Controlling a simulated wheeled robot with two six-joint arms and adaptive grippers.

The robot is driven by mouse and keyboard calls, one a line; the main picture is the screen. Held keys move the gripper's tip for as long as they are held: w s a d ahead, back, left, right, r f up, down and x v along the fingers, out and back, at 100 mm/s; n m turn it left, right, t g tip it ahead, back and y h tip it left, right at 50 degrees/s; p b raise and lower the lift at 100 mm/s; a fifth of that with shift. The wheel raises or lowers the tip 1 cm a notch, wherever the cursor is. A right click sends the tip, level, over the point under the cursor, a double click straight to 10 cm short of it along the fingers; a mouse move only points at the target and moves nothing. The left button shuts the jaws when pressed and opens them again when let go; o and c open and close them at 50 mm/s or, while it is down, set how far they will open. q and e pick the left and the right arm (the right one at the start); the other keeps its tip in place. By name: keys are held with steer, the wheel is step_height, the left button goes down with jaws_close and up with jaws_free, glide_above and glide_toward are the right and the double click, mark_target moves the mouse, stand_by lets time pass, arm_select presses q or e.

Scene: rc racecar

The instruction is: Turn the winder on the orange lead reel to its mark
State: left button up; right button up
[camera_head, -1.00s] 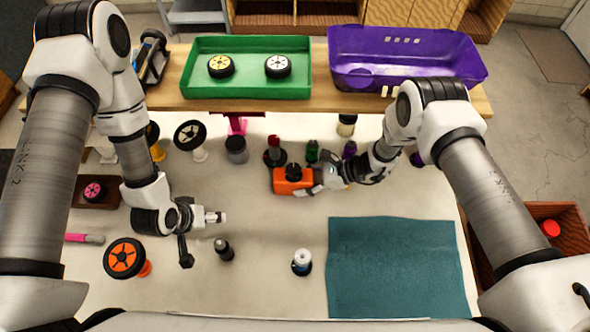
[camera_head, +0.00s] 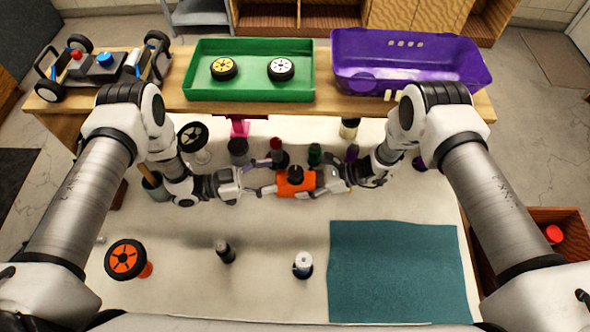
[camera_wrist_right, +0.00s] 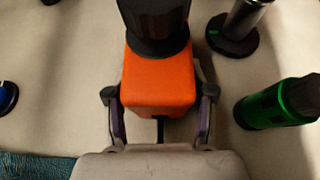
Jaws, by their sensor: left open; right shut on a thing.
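The orange lead reel (camera_head: 293,185) stands on the white table, a boxy orange body with a black winder (camera_head: 295,173) on top. My right gripper (camera_head: 322,181) is shut on the body from the right. In the right wrist view the fingers lie on both sides of the orange body (camera_wrist_right: 160,88), and the black winder (camera_wrist_right: 155,25) rises at its far end. My left gripper (camera_head: 262,191) is open just left of the reel, its fingers pointing at it. I cannot tell whether it touches the reel. The mark is not visible.
Several bottles stand close behind the reel, including a green one (camera_head: 315,155) and a red-topped one (camera_head: 277,150). A dark bottle (camera_head: 225,250) and a white-topped one (camera_head: 302,264) stand in front. A teal mat (camera_head: 400,270) lies at front right. An orange wheel (camera_head: 126,259) stands at front left.

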mark_target(295, 171)
arm_select(q)
steer(key=x, duration=0.7)
steer(key=shift+d+f, duration=0.15)
steer(key=shift+d, duration=0.15)
steer(key=shift+c, duration=0.3)
steer(key=c, duration=1.1)
